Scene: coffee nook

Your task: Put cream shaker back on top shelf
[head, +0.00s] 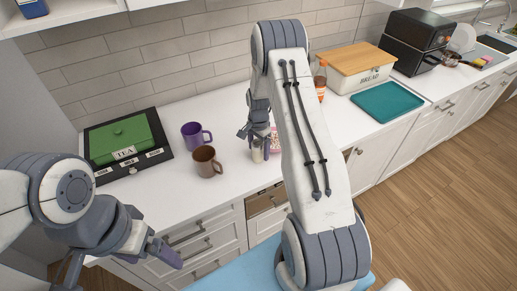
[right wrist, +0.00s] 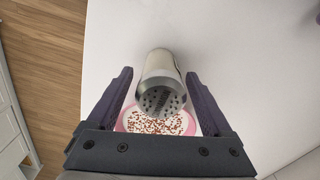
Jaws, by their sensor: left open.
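The cream shaker (right wrist: 162,82), a pale metallic cylinder with a perforated top, stands on the white counter. In the right wrist view it lies between the two fingers of my right gripper (right wrist: 160,80), with a small gap on each side. In the head view the shaker (head: 257,153) shows just below my right gripper (head: 258,138), partly hidden by it. My left gripper (head: 165,254) is open and empty, low in front of the drawers.
A pink container (head: 275,142) with sprinkles is close to the shaker. A brown mug (head: 207,162), a purple mug (head: 194,135) and a tea box (head: 122,142) stand left. A bottle (head: 320,80), bread box (head: 362,72) and teal board (head: 387,102) are right.

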